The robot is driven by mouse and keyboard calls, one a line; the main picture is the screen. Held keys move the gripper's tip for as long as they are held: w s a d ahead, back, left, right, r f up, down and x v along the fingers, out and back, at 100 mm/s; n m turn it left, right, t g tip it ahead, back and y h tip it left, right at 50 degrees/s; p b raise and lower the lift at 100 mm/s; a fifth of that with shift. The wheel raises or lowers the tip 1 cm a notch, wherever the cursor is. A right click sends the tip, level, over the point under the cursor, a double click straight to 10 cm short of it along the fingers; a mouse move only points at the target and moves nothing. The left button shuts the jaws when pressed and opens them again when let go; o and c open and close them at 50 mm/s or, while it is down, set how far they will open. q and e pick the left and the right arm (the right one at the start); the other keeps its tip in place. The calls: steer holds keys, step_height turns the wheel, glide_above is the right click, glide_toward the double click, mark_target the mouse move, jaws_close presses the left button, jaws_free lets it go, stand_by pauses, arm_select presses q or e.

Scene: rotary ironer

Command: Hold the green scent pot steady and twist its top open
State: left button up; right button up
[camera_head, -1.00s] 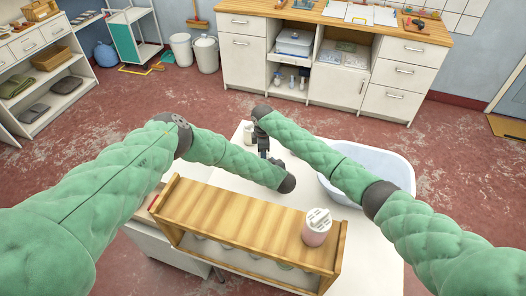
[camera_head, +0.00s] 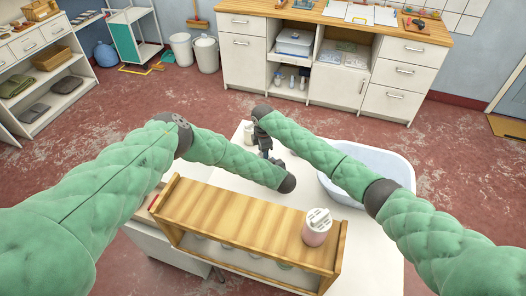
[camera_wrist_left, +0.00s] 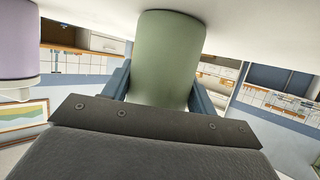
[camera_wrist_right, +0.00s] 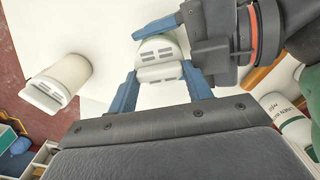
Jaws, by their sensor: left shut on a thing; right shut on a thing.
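The green scent pot (camera_wrist_left: 166,60) stands between the blue fingers of my left gripper (camera_wrist_left: 160,88) in the left wrist view, and that gripper is shut on its body. Its white slotted top (camera_wrist_right: 160,60) sits between the blue fingers of my right gripper (camera_wrist_right: 160,82) in the right wrist view; that gripper is shut on the top. The top appears seated on the pot. In the head view my right gripper (camera_head: 262,135) is a dark shape over the white table, close to the left one, and the arms and grippers hide the green pot.
A cream pot (camera_wrist_right: 62,80) with a white top stands nearby on the white table (camera_head: 222,172). A pink pot (camera_head: 316,232) stands on the wooden rack (camera_head: 240,215) in front. A pale blue basin (camera_head: 385,170) lies to the right.

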arm_select(q)
steer(key=shift+a, duration=0.2)
arm_select(e)
steer(key=o, duration=1)
steer(key=shift+d, duration=0.1)
arm_select(q)
steer(key=shift+w, duration=0.1)
steer(key=shift+a, duration=0.1)
steer(key=shift+w, duration=0.1)
arm_select(e)
steer(key=shift+s+f, duration=0.1)
steer(key=shift+c, duration=0.3)
